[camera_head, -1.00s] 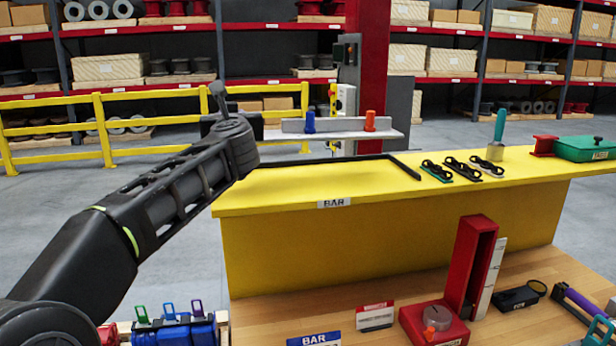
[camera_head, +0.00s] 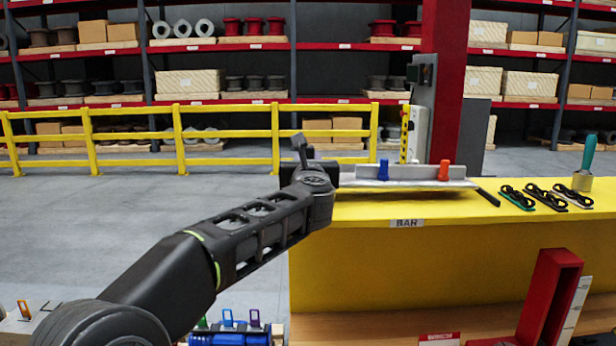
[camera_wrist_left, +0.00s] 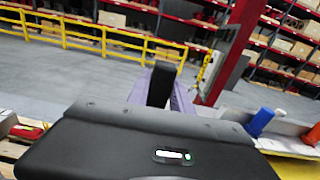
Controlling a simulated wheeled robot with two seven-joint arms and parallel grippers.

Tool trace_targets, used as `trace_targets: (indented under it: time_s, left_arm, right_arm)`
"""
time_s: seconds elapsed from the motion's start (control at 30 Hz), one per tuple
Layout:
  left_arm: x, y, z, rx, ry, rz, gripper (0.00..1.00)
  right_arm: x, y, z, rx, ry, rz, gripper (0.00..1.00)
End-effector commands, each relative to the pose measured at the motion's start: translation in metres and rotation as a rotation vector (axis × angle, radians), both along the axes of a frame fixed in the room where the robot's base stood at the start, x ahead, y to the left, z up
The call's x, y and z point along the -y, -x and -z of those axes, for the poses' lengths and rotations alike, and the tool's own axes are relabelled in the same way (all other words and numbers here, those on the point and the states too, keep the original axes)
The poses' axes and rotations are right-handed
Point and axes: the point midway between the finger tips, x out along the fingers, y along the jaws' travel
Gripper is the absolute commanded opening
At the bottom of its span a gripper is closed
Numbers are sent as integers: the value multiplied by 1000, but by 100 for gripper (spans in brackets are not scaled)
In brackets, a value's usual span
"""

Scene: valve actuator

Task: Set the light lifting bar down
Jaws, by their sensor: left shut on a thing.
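The light lifting bar (camera_head: 408,183) is a long pale grey bar with a blue piece and an orange piece standing on it. In the head view it lies level across the far part of the yellow bench top. I cannot tell whether it touches the bench. My left gripper (camera_head: 305,165) is shut on its left end; my wrist hides the grip. The left wrist view shows the gripper's dark finger (camera_wrist_left: 161,85) beside a purple part, and the bar's end with the blue piece (camera_wrist_left: 260,122) at right. My right gripper is out of view.
A red holder (camera_head: 548,300) is in front.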

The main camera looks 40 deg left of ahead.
Motion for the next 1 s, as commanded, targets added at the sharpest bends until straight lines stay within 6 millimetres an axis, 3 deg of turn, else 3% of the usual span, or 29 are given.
trace_targets:
  time_s: [0.23,0.47,0.5,0.77,1.0]
  left_arm:
    - [0,1,29,3,2,0,0]
    - [0,0,32,3,0,1,0]
    - [0,0,35,-3,-1,1,26]
    - [0,0,34,-3,0,1,47]
    - [0,0,34,-1,0,1,47]
  right_arm:
    - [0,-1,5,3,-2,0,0]
    - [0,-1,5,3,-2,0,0]
    - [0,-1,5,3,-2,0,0]
    - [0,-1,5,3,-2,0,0]
    - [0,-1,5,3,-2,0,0]
